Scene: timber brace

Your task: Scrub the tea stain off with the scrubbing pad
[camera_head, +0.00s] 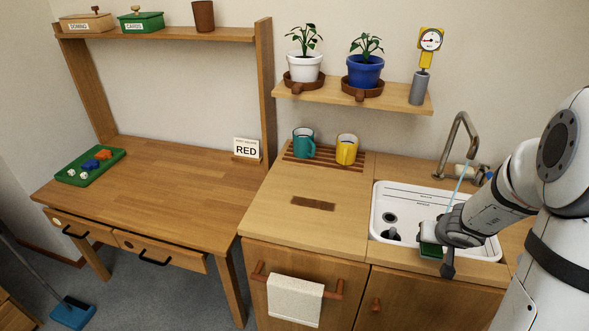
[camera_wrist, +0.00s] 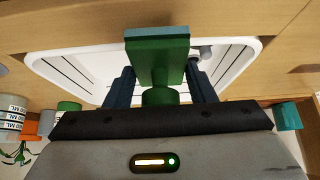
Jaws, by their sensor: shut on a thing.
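The scrubbing pad (camera_wrist: 157,55) is a green block with a teal face and a rounded green grip. My gripper (camera_wrist: 160,92) is shut on that grip, one dark finger on each side. In the head view, the pad (camera_head: 431,250) shows partly below my gripper (camera_head: 440,246), at the front edge of the white sink (camera_head: 380,212). The contact between pad and sink rim cannot be judged. A dark brown rectangular patch, apparently the tea stain (camera_head: 313,204), lies on the wooden counter left of the sink, apart from the pad. It also seems to show in the wrist view (camera_wrist: 304,80).
A tap (camera_head: 459,128) stands behind the sink, with a thin blue stream below it. Teal (camera_head: 303,142) and yellow (camera_head: 346,149) mugs stand on a slatted rack behind the stain. A towel (camera_head: 295,300) hangs in front. The counter (camera_head: 270,215) around the stain is clear.

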